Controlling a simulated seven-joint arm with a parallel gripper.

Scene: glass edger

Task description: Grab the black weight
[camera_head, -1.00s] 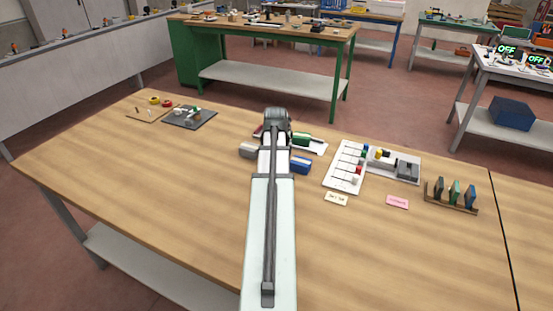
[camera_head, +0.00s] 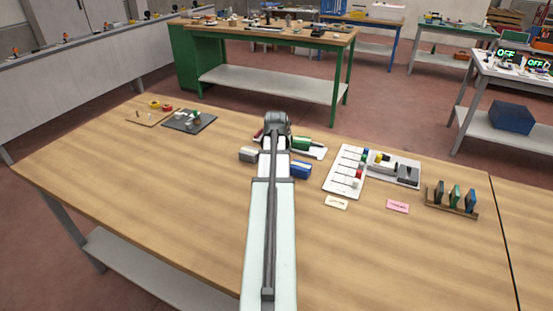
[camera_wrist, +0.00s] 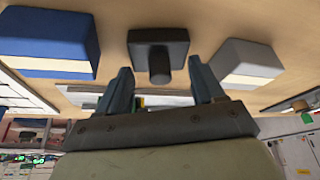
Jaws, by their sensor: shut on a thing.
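The black weight (camera_wrist: 152,42), a dark square block with a short round knob, shows in the wrist view between my fingertips. My gripper (camera_wrist: 160,68) has one finger on each side of it and is shut on it. Whether the weight touches the table I cannot tell. In the head view my own arm hides both the weight and the gripper's fingers.
A blue block (camera_head: 300,170) and a grey block (camera_head: 249,154) flank the weight closely. A green object (camera_head: 303,144) lies behind. To the right are a white tray (camera_head: 336,187), a grey tray (camera_head: 408,160) and a wooden rack (camera_head: 451,207). The table's front left is clear.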

